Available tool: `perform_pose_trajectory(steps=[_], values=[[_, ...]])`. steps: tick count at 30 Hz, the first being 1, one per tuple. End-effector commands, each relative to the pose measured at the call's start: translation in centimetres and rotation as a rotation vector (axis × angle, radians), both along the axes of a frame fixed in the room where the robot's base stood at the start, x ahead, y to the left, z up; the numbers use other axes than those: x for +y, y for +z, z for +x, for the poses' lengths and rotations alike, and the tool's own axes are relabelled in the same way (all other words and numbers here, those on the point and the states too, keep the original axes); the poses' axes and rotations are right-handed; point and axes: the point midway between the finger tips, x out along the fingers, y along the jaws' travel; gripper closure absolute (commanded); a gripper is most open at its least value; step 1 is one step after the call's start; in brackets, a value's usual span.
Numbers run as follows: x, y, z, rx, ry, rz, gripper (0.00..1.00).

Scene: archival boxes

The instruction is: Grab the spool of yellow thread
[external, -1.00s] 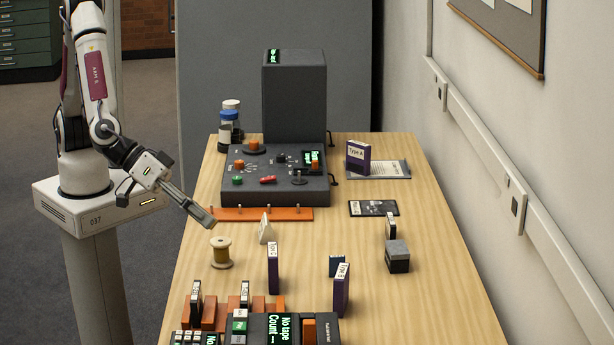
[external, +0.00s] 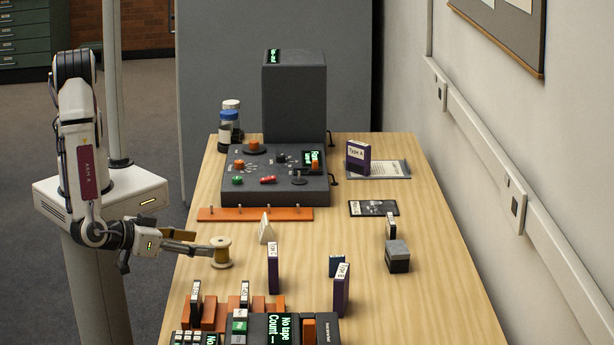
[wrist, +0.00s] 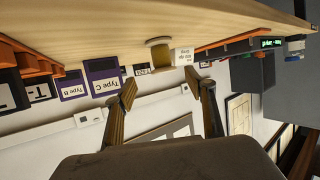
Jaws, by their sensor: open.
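The spool of yellow thread (external: 220,254) stands upright on the wooden table near its left edge. It also shows in the wrist view (wrist: 160,54), upside down, beyond the fingertips and roughly in line with the gap between them. My gripper (external: 205,245) lies low and nearly level at the left of the spool, with its fingers pointing right at it. In the wrist view the two fingers of my gripper (wrist: 163,85) are spread apart with nothing between them. I cannot tell whether a fingertip touches the spool.
A small white tent card (external: 266,230) stands behind and right of the spool. A purple Type C box (external: 273,270) stands to its right. An orange rack (external: 212,312) with labelled pieces is nearer. An orange strip (external: 240,214) with pegs lies behind, before a grey control panel (external: 285,190).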

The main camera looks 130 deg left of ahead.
Motion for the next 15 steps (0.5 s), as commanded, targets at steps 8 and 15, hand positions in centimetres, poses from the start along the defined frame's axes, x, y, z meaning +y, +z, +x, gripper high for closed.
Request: perform_pose_trajectory(steps=[8,15], values=[[0.04,-0.11,-0.40,0.008,0.012,0.015,0.45],[0.41,-0.24,-0.33,0.008,0.012,0.014,0.45]])
